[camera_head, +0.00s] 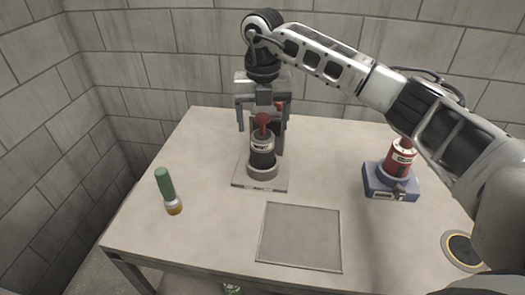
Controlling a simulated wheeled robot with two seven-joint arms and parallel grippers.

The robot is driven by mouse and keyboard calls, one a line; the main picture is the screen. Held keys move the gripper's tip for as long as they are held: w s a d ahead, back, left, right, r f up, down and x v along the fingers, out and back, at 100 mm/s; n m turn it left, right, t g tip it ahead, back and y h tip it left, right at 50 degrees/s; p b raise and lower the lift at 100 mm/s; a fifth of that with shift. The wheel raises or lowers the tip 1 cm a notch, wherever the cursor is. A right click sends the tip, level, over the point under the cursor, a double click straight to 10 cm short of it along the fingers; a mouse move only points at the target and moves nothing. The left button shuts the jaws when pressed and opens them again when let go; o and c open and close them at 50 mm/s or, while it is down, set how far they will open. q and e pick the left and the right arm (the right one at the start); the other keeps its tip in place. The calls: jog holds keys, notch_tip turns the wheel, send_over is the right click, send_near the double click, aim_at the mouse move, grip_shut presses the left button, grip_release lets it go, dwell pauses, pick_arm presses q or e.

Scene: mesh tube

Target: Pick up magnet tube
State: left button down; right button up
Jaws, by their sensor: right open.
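A black cylinder (262,158) with a white band and a red knob (262,121) on top stands upright on a grey square base at the back middle of the table. A red cylinder (400,158) stands in a blue base (391,185) at the right. I cannot tell which one is the magnet tube. My right gripper (262,124) comes from above and is open, its fingers pointing down to either side of the red knob in the picture. I cannot tell their exact depth. No contact shows. My left gripper is not in view.
A green cylinder (165,186) with a white and orange end lies on the left of the table (215,235). A flat grey square plate (299,237) lies at the front middle. A round dark disc with a tan rim (449,246) is at the front right. Block walls stand behind and left.

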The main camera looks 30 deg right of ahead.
jog(key=shift+f, duration=1.15)
jog(key=c, duration=1.4)
jog(key=shift+c, duration=0.8)
jog(key=shift+r, duration=0.15)
